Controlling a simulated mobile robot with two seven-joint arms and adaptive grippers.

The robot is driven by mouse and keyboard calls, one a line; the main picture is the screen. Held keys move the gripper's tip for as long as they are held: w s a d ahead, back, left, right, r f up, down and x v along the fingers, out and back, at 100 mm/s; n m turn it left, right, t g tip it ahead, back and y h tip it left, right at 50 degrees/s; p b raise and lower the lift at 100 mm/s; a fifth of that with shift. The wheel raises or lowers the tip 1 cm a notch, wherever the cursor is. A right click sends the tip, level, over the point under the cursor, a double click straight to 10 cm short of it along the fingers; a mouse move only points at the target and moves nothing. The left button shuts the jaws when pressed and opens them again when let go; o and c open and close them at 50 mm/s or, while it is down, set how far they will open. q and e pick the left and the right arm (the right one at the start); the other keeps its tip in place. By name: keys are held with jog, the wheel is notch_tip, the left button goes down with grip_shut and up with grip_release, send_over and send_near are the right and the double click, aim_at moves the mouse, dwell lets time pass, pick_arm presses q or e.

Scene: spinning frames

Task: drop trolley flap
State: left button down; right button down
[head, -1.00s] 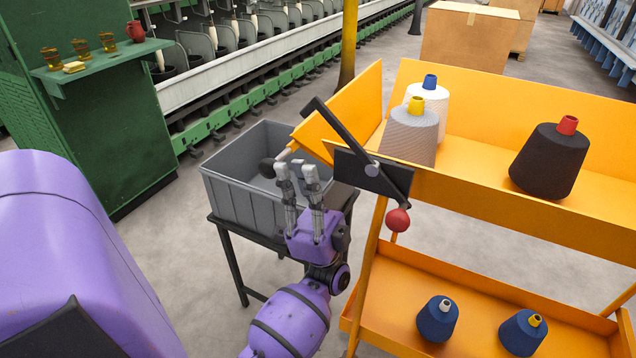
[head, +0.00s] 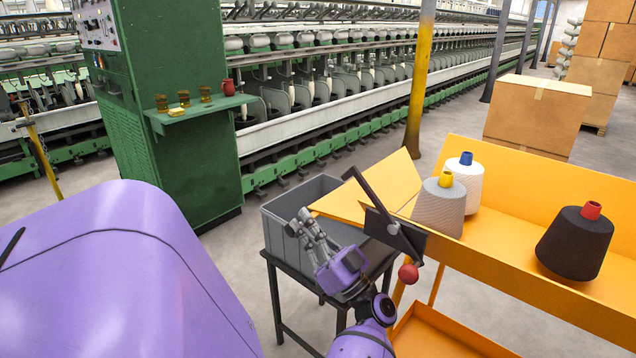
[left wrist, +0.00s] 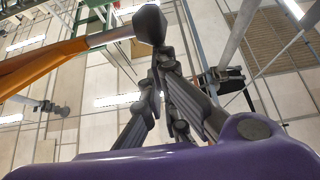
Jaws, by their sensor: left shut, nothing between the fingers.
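The orange trolley (head: 500,245) stands at the right. Its end flap (head: 352,198) leans outward over part of a grey bin. A black lever (head: 375,195) with a red ball knob (head: 408,273) crosses a dark plate at the trolley's corner. My left gripper (head: 303,222) is shut and empty, just outside the flap's near corner. A dark knob (left wrist: 150,24) on a rod shows right at its fingertips (left wrist: 163,58) in the left wrist view, beside an orange edge; I cannot tell whether they touch. My right gripper is out of view.
The grey bin (head: 278,232) sits on a dark stand left of the trolley. Yarn cones, one black (head: 573,245), stand on the trolley's top shelf. A yellow post (head: 419,85) and cardboard boxes (head: 537,110) are behind. A green machine cabinet (head: 180,150) is at left.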

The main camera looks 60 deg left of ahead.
aim_at(295, 234)
pick_arm(q)
jog(key=f, duration=0.1)
jog(key=a+f, duration=0.1)
jog(key=a+f+h, duration=0.1)
jog(key=shift+s+a+p, duration=0.25)
jog(key=shift+s+p, duration=0.05)
jog(key=shift+p, duration=0.05)
jog(key=shift+a+f, duration=0.1)
jog(key=shift+f, duration=0.05)
jog(key=shift+a+f, duration=0.1)
jog(key=shift+f, duration=0.15)
jog(key=shift+s+a+f, duration=0.1)
jog(key=shift+a+f, duration=0.1)
jog(key=shift+f, duration=0.35)
